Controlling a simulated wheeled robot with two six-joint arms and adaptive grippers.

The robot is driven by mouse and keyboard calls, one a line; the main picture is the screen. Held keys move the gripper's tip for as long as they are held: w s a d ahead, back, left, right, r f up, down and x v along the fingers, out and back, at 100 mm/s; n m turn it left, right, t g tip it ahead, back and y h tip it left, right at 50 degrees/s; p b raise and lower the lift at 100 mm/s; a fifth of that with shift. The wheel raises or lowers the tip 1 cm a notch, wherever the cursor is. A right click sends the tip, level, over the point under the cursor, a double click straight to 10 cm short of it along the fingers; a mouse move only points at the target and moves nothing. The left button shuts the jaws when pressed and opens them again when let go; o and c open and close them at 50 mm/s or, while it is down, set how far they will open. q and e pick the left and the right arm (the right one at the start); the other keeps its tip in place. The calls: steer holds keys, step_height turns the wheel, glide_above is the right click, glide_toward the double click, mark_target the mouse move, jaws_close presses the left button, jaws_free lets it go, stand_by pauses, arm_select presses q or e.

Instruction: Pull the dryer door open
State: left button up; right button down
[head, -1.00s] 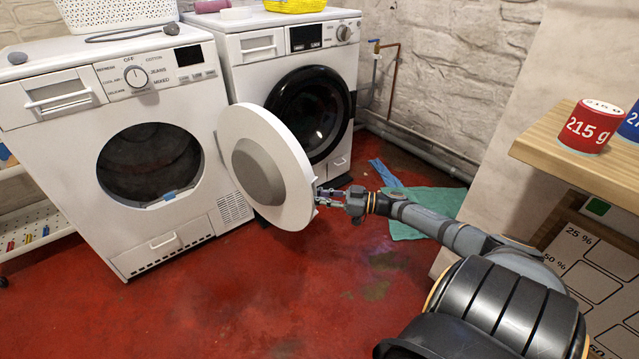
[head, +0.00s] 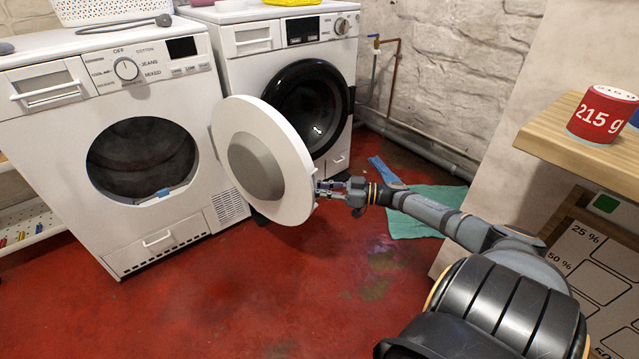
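The dryer (head: 115,210) is the white machine at the left, with a dial and a dark round drum opening (head: 143,160). Its round white door (head: 262,160) stands swung wide open on the right side of the opening, its grey inner bulge facing me. My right gripper (head: 322,188) is at the door's right rim, its fingers at the edge. The fingers are small here, and I cannot tell whether they are shut on the rim or only touching it. My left gripper is not in view.
A white washing machine (head: 247,70) with a black round door stands behind the open door. A wooden shelf (head: 570,140) with a red 215 g weight (head: 602,114) is at the right. A teal cloth (head: 425,215) lies on the red floor. The floor in front is clear.

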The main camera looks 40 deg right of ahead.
steer(key=shift+w+r, duration=0.25)
steer(key=shift+r, duration=0.1)
steer(key=c, duration=1.5)
jaws_free()
steer(key=shift+w, duration=0.1)
steer(key=shift+o, duration=1.1)
steer(key=shift+w+a+f, duration=0.2)
steer(key=shift+w, duration=0.05)
steer(key=shift+s+d+f, duration=0.2)
steer(key=shift+s, duration=0.15)
